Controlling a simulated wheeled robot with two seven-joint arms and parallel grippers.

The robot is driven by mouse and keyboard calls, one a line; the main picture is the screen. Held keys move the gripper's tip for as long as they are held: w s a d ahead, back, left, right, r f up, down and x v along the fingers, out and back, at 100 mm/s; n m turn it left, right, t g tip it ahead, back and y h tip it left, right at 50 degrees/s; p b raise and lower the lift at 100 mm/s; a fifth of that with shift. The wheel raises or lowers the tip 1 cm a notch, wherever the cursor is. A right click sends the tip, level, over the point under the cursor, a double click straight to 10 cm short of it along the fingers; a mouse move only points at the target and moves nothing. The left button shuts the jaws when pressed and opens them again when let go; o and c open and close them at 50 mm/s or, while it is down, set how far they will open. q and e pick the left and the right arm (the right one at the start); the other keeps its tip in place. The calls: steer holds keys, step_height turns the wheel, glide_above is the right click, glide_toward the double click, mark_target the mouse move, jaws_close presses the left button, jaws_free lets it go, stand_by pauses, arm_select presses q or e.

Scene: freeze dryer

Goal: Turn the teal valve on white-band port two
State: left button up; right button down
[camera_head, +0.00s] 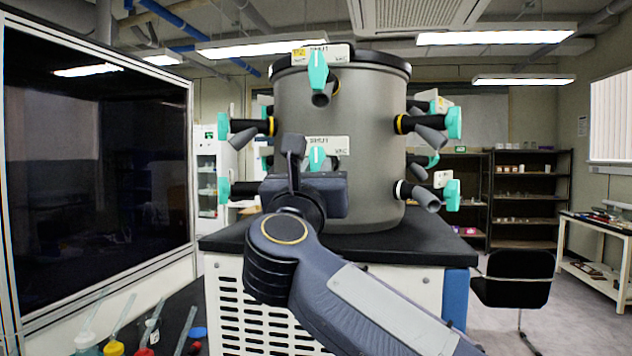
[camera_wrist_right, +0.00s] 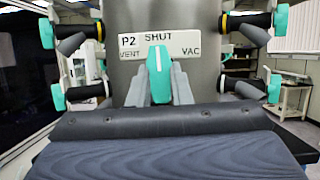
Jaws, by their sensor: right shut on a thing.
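The grey drum (camera_head: 340,130) of the freeze dryer carries ports with teal valves. The lower front port's teal valve (camera_head: 316,157) shows behind my right gripper (camera_head: 318,178) in the head view. In the right wrist view this teal valve (camera_wrist_right: 159,72) points straight up to SHUT on the P2 label plate (camera_wrist_right: 190,43), with VENT at left and VAC at right. My right gripper's grey fingers (camera_wrist_right: 160,92) stand on both sides of the handle, shut on it. The port's colour band is hidden. My left gripper is not in view.
Another teal valve (camera_head: 317,70) sits above on the drum's front, and more project from both sides. The drum stands on a black-topped cabinet (camera_head: 430,247). A dark glass panel (camera_head: 95,150) is at left; flasks (camera_head: 112,347) stand at lower left.

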steer(key=shift+m, duration=0.3)
steer(key=c, duration=1.3)
jaws_free()
steer(key=shift+b+v, duration=1.55)
steer(key=shift+v, duration=2.35)
